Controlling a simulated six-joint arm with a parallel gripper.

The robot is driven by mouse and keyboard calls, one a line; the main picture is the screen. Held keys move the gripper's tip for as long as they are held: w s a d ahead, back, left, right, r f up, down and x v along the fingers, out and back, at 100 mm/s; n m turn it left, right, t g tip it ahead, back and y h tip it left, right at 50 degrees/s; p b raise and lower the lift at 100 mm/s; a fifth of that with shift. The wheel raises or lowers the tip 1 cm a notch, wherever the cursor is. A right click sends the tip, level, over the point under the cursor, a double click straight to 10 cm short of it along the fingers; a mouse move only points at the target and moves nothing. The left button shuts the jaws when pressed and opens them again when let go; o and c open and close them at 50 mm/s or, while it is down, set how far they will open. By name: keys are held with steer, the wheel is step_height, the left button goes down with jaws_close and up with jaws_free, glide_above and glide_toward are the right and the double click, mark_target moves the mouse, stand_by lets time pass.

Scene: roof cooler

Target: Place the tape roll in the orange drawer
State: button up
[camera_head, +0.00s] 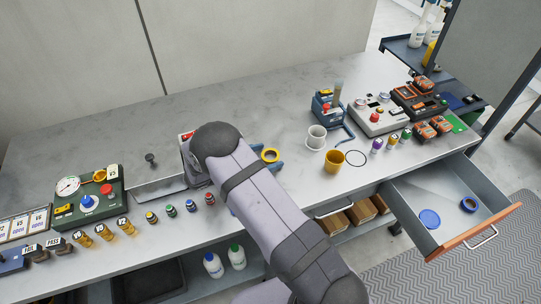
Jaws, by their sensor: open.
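The drawer with the orange front (474,233) is pulled open at the right, under the bench. Inside it lie a blue ring (468,204), which looks like a roll of tape, and a flat blue disc (429,218). A yellow ring (270,155) shows just right of my arm, above the bench or on it. It also looks like a tape roll, and I cannot tell whether anything holds it. Blue parts (281,166) show beside it. My arm crosses the middle of the bench, and its end with the gripper is hidden behind the arm links.
Small bottles (377,145) and control boxes (374,116) crowd the right end. A gauge box (89,199) is at left.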

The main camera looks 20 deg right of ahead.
mark_target(265, 158)
steer(key=c, duration=1.2)
steer(key=shift+r, duration=0.15)
steer(key=shift+c, duration=0.2)
step_height(265, 158, up, 10)
steer(key=b, duration=0.2)
stand_by(0.3)
